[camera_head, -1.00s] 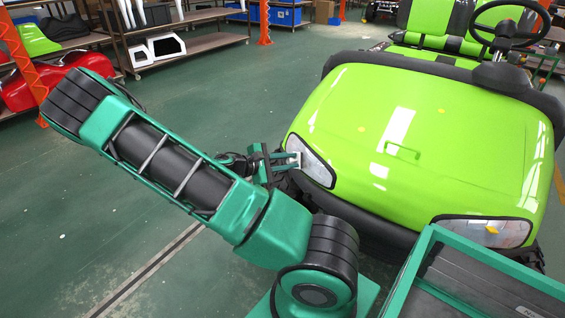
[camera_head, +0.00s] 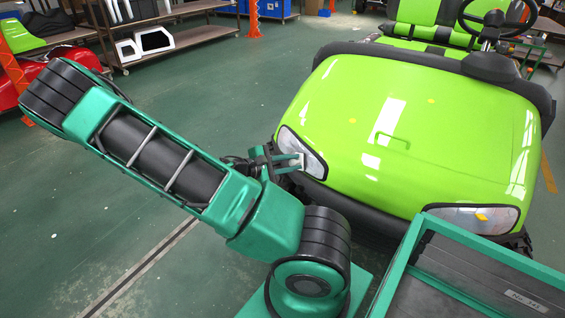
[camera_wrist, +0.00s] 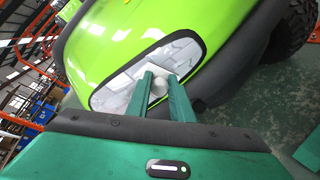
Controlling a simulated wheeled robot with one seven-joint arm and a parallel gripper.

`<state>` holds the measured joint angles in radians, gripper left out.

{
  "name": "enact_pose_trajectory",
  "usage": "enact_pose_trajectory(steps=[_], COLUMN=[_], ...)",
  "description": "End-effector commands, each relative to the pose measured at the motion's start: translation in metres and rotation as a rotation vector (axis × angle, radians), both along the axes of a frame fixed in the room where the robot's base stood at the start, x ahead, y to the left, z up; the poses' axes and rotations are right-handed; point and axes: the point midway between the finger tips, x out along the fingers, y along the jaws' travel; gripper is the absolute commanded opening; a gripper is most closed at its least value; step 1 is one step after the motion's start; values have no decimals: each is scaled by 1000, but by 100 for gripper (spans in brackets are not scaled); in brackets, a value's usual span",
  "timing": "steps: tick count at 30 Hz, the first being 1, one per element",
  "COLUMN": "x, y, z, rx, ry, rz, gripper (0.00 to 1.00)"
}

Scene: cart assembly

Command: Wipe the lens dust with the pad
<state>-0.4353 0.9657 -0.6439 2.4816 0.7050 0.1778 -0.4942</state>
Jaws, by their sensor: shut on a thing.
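A green cart's left headlight lens (camera_head: 313,152), framed in black, is in front of my gripper (camera_head: 298,163). In the wrist view the lens (camera_wrist: 118,92) fills the middle of the picture. My gripper (camera_wrist: 160,82) is shut on a white pad (camera_wrist: 152,71), which lies at the lens surface; I cannot tell whether it touches. The pad also shows as a small white patch in the head view (camera_head: 300,159). Greyish marks show on the lens, partly hidden by my fingers. The other headlight lens (camera_head: 460,218) is at the right, with an orange spot on it.
The cart's green hood (camera_head: 400,130) bears a few small orange spots. A green-framed dark case (camera_head: 480,275) stands at lower right. Shelves (camera_head: 170,40) with parts stand at the back left. The floor left of the cart is open.

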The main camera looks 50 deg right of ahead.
Motion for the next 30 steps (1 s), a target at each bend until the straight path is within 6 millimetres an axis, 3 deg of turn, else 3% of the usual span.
enact_pose_trajectory(steps=[2,8,24,30], x=[-13,-12,25,29], y=[0,3,-4,-5], z=[2,2,1,2], rx=[-5,-3,-1,0], ry=[9,7,1,1], rz=[-17,-12,0,0], gripper=[0,0,0,0])
